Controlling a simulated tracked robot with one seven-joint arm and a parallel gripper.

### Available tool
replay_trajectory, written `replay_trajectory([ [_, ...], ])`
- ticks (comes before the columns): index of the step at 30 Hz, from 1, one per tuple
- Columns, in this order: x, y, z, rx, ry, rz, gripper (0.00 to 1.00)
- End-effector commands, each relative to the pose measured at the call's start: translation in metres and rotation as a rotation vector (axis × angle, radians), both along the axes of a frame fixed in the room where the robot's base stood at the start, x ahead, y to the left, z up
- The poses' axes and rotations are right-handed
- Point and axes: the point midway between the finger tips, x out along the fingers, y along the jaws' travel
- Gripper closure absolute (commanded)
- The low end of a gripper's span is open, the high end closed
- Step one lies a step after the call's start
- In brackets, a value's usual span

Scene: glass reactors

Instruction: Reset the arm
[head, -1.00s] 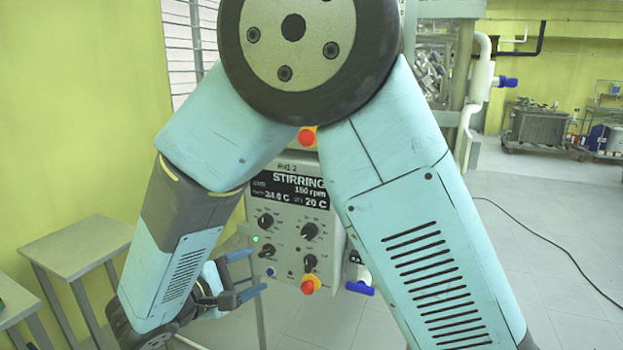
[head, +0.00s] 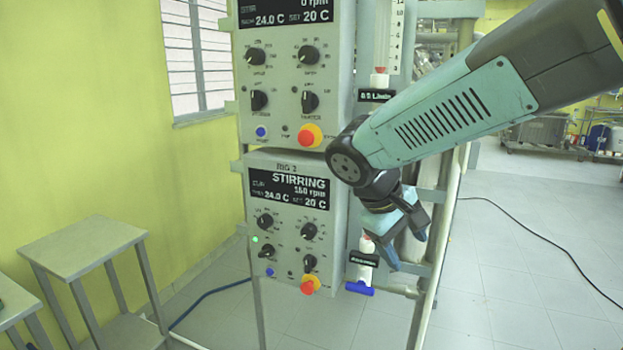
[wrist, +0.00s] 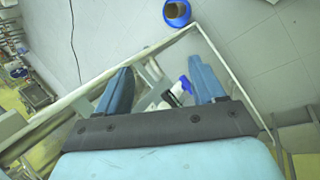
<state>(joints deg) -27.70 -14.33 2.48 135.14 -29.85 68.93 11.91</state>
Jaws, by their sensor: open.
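My gripper (head: 407,255) hangs at the end of my arm in the head view, right of the lower control box, pointing down. Its two blue fingers are apart and hold nothing. In the wrist view the fingers (wrist: 165,88) spread wide, with a blue-handled valve (wrist: 185,86) showing between them, farther off. The lower control box (head: 297,225) reads RIG 2, STIRRING, 150 rpm, 24.0 C and set 20 C. The upper control box (head: 290,75) reads 0 rpm. Each box has a red and yellow button at its lower right.
A blue-handled valve (head: 360,288) sits below and left of my gripper. The metal frame (head: 437,250) stands close beside it. Grey stools (head: 80,243) are at the left. A black cable (head: 560,240) lies on open floor at the right.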

Motion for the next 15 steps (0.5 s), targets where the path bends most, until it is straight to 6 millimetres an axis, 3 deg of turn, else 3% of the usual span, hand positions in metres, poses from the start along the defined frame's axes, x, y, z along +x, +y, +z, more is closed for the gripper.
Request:
replay_trajectory([
  [6,-0.027,-0.034,0.015,0.226,-0.093,-0.152,0.31],
  [15,-0.058,-0.060,0.037,0.497,-0.296,-0.320,0.31],
])
